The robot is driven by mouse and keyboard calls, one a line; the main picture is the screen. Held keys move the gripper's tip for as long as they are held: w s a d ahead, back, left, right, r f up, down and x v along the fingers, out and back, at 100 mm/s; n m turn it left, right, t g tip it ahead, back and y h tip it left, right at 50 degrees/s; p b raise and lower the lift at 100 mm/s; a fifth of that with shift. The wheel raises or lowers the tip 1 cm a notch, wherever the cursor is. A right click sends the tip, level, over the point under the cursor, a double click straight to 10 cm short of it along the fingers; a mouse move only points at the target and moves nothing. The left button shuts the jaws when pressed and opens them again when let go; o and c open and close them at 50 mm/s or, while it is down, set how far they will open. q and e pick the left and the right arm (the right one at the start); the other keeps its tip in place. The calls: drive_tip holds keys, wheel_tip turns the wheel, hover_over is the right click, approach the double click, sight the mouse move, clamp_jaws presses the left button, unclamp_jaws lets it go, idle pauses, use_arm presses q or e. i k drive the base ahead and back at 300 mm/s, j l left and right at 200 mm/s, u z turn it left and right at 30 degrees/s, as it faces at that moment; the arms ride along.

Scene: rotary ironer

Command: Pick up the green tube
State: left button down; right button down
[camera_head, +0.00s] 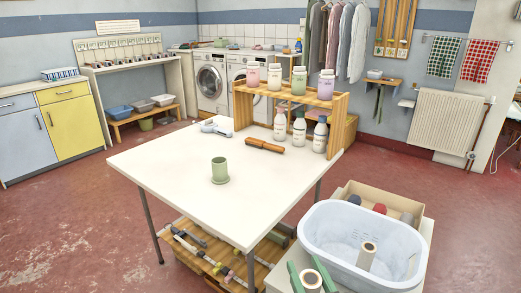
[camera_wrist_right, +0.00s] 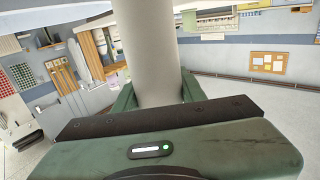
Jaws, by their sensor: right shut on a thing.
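The green tube (camera_head: 219,168) stands upright on the white table (camera_head: 160,155) in the head view, with a wider round foot at its base. My right gripper (camera_head: 312,281) is at the bottom edge of the head view, well apart from the green tube. It is shut on a pale beige tube (camera_wrist_right: 147,50), which rises between its green fingers in the right wrist view. The beige tube's open brown end shows in the head view (camera_head: 312,277). My left gripper is in neither view.
A pale plastic tub (camera_head: 320,225) stands right of the table, with another beige tube (camera_head: 366,255) inside. A wooden rack (camera_head: 340,115) with jars and bottles stands at the table's back. A brown tool (camera_head: 264,145) lies before it. The table's front is clear.

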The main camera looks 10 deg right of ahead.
sight(219, 167)
drive_tip(key=i+j+z, duration=0.15)
drive_tip(key=z, duration=0.25)
drive_tip(key=j+z, duration=0.25)
drive_tip(key=z, duration=0.15)
drive_tip(key=i+j+z, duration=0.1)
drive_tip(key=j+z, duration=0.3)
drive_tip(key=i+l, duration=0.05)
drive_tip(key=l, duration=0.05)
